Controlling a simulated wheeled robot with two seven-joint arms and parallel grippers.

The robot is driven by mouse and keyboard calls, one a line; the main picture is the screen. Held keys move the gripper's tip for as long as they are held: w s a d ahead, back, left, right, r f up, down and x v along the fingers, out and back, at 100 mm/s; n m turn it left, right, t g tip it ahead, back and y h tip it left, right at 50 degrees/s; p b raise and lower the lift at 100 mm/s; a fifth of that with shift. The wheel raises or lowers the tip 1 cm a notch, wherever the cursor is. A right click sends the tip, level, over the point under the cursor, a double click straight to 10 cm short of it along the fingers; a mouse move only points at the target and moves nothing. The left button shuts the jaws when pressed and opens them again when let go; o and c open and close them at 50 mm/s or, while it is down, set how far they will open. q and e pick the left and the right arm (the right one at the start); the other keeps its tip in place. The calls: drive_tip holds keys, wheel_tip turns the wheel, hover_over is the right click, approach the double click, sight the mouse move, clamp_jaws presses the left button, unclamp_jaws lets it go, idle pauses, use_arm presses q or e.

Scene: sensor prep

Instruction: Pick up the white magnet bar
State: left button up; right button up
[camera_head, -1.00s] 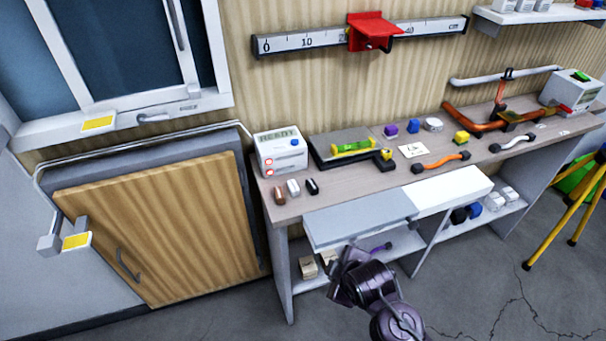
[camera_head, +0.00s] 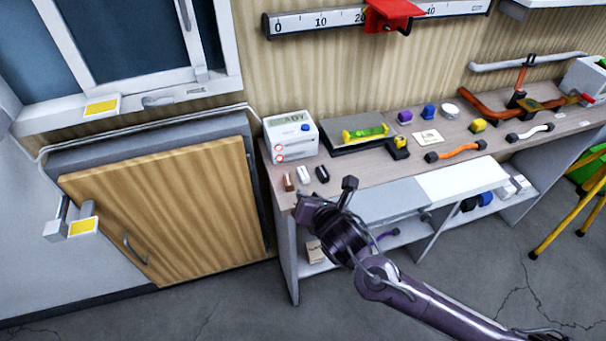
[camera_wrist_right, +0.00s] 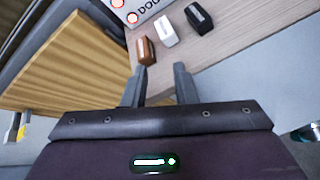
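The white magnet bar (camera_head: 304,174) lies on the left end of the desk, between a copper-brown bar (camera_head: 289,182) and a black bar (camera_head: 322,174). In the right wrist view the white bar (camera_wrist_right: 165,30) stands just beyond the fingertips, with the brown bar to its left and the black one to its right. My right gripper (camera_head: 325,198) is over the desk's front left edge, short of the bars. In the right wrist view its two fingers (camera_wrist_right: 159,70) are apart with nothing between them. My left gripper is not in view.
A white box with a display (camera_head: 290,137) stands behind the bars. A grey plate with a green level (camera_head: 365,132) lies to the right. The wooden cabinet door (camera_head: 165,215) is left of the desk (camera_head: 365,172). An orange-handled piece (camera_head: 456,152) lies further right.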

sight(305, 175)
drive_tip(key=w+n, duration=0.1)
drive_tip(key=n, duration=0.1)
drive_tip(key=w+n, duration=0.1)
drive_tip(key=w+d+n, duration=0.1)
drive_tip(key=n, duration=0.1)
drive_tip(key=shift+f+n+t, duration=0.2)
drive_tip(key=shift+n+t, duration=0.1)
drive_tip(key=shift+t, duration=0.1)
drive_tip(key=shift+w+a+f, duration=0.1)
drive_tip(key=shift+w+a, duration=0.05)
drive_tip(key=shift+w, duration=0.2)
drive_tip(key=shift+x, duration=0.75)
drive_tip(key=shift+w+a+f+p, duration=0.15)
drive_tip(key=shift+w+a+p, duration=0.1)
drive_tip(key=shift+w+p, duration=0.3)
drive_tip(key=x, duration=0.3)
drive_tip(key=shift+w+p, duration=0.15)
drive_tip(key=shift+p, duration=0.15)
drive_tip(key=shift+w+a+f, duration=0.2)
drive_tip(key=shift+w+f, duration=0.1)
drive_tip(key=shift+w, duration=0.1)
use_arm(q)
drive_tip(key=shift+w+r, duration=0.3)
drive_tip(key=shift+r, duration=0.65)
use_arm(e)
clamp_jaws()
